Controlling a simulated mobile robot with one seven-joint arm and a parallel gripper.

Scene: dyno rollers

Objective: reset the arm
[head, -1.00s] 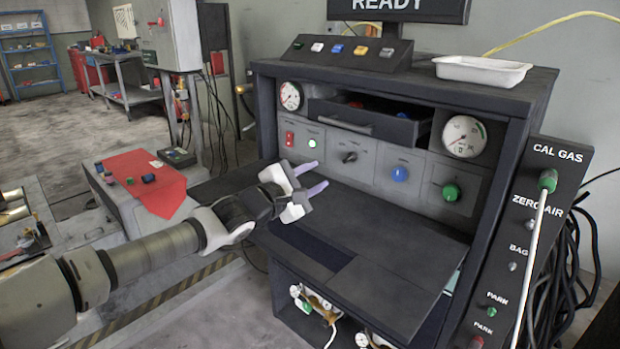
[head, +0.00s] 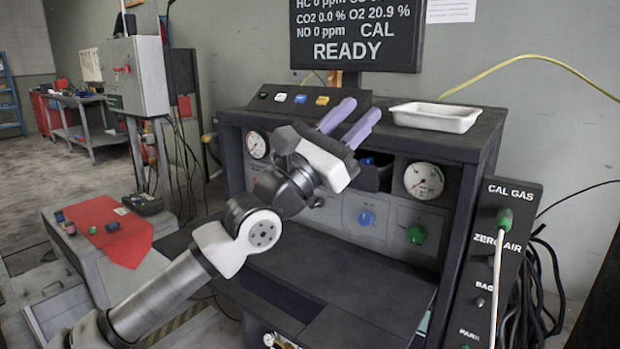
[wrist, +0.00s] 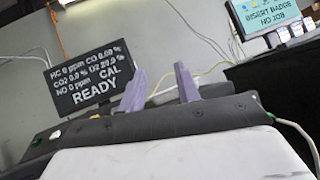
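My gripper (head: 349,122) is raised in front of the upper part of the dark console (head: 462,148), its two purple fingers pointing up and to the right. The fingers stand apart with a gap between them, and nothing shows between them. In the wrist view my gripper (wrist: 160,88) also shows two separate purple fingers, with the wall and the screen behind.
A screen (head: 355,30) reading READY stands above the console. A white tray (head: 435,117) sits on its top right. A CAL GAS panel (head: 505,235) with a pale rod and cables is at the right. A red cloth (head: 105,228) with small items lies on a bench at the left.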

